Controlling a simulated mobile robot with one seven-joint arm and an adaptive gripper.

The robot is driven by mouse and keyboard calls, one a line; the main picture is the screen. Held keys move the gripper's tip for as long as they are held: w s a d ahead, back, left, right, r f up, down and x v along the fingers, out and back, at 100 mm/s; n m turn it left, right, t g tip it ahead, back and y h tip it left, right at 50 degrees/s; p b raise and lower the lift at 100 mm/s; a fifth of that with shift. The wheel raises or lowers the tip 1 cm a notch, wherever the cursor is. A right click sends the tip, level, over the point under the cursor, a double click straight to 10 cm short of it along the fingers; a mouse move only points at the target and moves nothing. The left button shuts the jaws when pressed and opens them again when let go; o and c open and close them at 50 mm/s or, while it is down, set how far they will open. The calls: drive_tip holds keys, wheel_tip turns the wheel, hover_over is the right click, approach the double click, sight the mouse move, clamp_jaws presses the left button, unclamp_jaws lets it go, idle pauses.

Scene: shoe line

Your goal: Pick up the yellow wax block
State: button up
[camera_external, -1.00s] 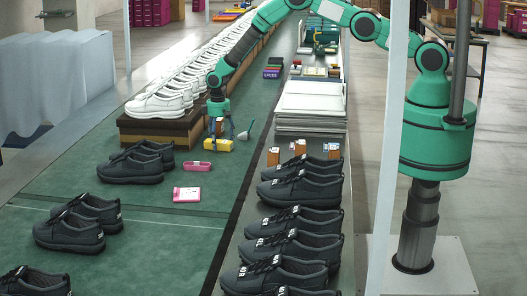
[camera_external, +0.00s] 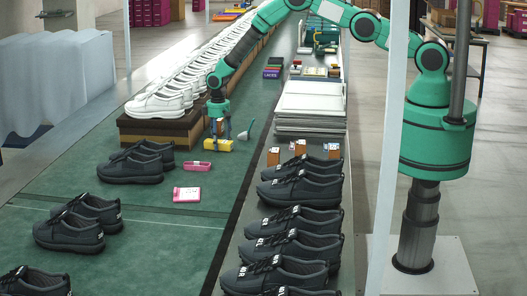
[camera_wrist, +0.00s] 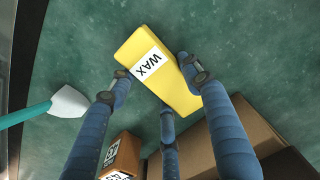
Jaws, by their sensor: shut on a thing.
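The yellow wax block (camera_external: 212,145) is on or just above the green belt, right of the row of white shoes. In the wrist view, the same block (camera_wrist: 176,88) shows its white "WAX" label and lies tilted. My gripper (camera_external: 219,134) points down over it. In the wrist view, the blue fingers of my gripper (camera_wrist: 156,84) are closed around the block, one on each side and a third at the near edge. I cannot tell whether a gap lies beneath the block.
A teal-handled tool with a pale head (camera_external: 246,132) lies close to the right. A pink tray (camera_external: 197,166) and a pink card (camera_external: 186,194) lie nearer. Dark shoes (camera_external: 130,168) stand to the left. The brown shoe platform (camera_external: 150,138) is close on the left.

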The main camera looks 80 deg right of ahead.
drive_tip(key=shift+r, duration=0.15)
drive_tip(key=shift+r, duration=1.65)
drive_tip(key=s+a, duration=0.1)
drive_tip(key=s, duration=0.4)
drive_tip(key=s+a+r, duration=0.1)
drive_tip(key=s, duration=0.4)
drive_tip(key=s+a, duration=0.1)
drive_tip(key=s, duration=0.4)
drive_tip(key=shift+s+a+r, duration=0.1)
drive_tip(key=shift+s+r, duration=0.1)
drive_tip(key=shift+s, duration=0.1)
